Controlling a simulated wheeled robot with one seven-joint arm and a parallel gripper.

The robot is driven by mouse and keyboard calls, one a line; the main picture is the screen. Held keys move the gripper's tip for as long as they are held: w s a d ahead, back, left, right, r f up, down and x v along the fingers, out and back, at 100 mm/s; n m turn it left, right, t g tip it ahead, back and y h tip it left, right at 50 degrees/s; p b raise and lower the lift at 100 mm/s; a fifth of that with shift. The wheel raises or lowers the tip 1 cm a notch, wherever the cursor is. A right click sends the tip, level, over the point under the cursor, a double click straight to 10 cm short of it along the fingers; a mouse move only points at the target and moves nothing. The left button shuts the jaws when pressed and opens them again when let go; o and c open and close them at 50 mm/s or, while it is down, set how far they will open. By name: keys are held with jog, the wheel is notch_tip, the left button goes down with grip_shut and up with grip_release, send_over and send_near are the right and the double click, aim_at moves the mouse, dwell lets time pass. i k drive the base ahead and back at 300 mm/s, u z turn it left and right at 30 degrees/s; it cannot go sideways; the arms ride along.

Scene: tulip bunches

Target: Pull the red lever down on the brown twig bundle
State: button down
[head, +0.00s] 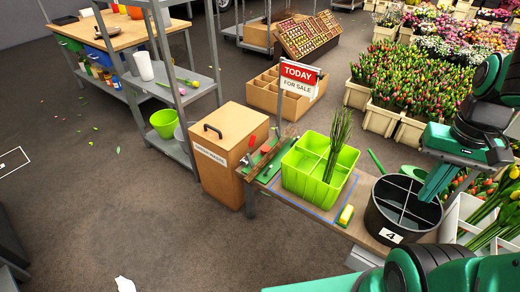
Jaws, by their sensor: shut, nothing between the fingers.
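At the left end of the workbench lies a small cluster of brown and green parts, with what looks like the brown twig bundle (274,156) among them. A small red piece (252,141), probably the red lever, stands up at its left end, beside the brown bin. The cluster is too small to make out how the lever joins the bundle. My gripper (424,197) is at the right, pointing down over the black bucket, shut and empty. It is well apart from the lever, with the green crate between them.
The lime-green divided crate (302,180) holds upright green stems. The black bucket (385,225), marked 4, stands to its right. A yellow block (346,215) lies between them. A "TODAY" sign (300,75) rises behind the crate. The brown bin (215,182) adjoins the bench's left end.

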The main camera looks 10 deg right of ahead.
aim_at(252, 140)
jog(key=k, duration=0.5)
jog(key=u, duration=0.75)
jog(key=i, duration=2.1)
jog(key=z, duration=0.7)
